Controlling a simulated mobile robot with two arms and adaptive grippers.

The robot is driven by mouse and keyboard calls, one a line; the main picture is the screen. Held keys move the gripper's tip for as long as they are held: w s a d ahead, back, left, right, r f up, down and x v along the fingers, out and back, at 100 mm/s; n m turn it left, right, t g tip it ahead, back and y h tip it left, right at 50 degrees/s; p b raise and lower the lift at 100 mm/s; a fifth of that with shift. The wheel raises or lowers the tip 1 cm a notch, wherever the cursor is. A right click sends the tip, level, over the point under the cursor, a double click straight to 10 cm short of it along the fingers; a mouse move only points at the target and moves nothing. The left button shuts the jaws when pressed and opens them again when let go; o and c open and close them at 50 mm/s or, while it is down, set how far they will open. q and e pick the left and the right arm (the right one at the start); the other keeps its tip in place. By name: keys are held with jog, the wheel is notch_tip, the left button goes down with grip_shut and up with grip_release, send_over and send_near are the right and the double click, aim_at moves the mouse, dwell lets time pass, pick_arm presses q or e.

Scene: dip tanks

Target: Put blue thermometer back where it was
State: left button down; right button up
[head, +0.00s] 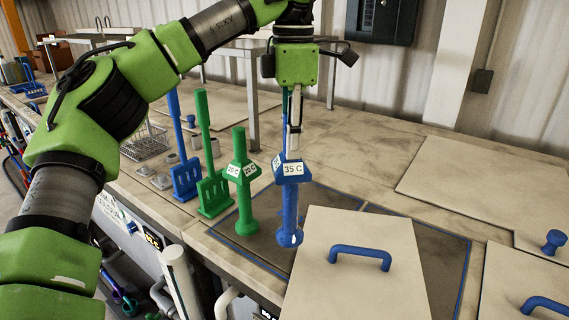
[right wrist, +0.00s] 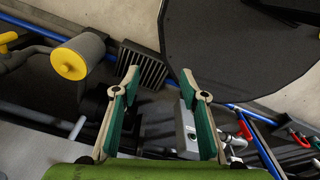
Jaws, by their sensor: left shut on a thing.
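The blue thermometer (head: 290,200) is upright in the head view, with a label reading 35 C. My left gripper (head: 293,135) points down and is shut on its upper stem. The thermometer's bulbous lower end is over the dark, blue-edged area beside the pale lid; I cannot tell whether it touches the surface. A green thermometer (head: 244,200) labelled 20 C stands upright just to its left. My right gripper (right wrist: 159,75) shows in the right wrist view, open with nothing between its fingers.
A pale lid with a blue handle (head: 360,257) lies to the right of the blue thermometer. Green (head: 214,195) and blue (head: 186,178) slotted paddles stand on the left, near a wire basket (head: 147,143). The counter behind is mostly clear.

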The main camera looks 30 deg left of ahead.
pick_arm(q)
jog(key=f, duration=0.1)
jog(key=w+a+f, duration=0.1)
jog(key=shift+w+a+f, duration=0.2)
jog(key=shift+a+f, duration=0.1)
jog(key=shift+w+a+f, duration=0.35)
jog(key=shift+a+f, duration=0.15)
jog(key=shift+f, duration=0.7)
jog(key=shift+f+p, duration=0.6)
jog(key=shift+f, duration=0.4)
pick_arm(e)
jog(key=shift+w+a+r, duration=0.25)
jog(key=shift+w+r, duration=0.2)
jog(key=shift+r, duration=0.05)
pick_arm(q)
jog(key=shift+f, duration=0.15)
jog(key=c, duration=1.8)
grip_release()
jog(key=shift+c, duration=0.2)
pick_arm(e)
jog(key=shift+s, duration=0.1)
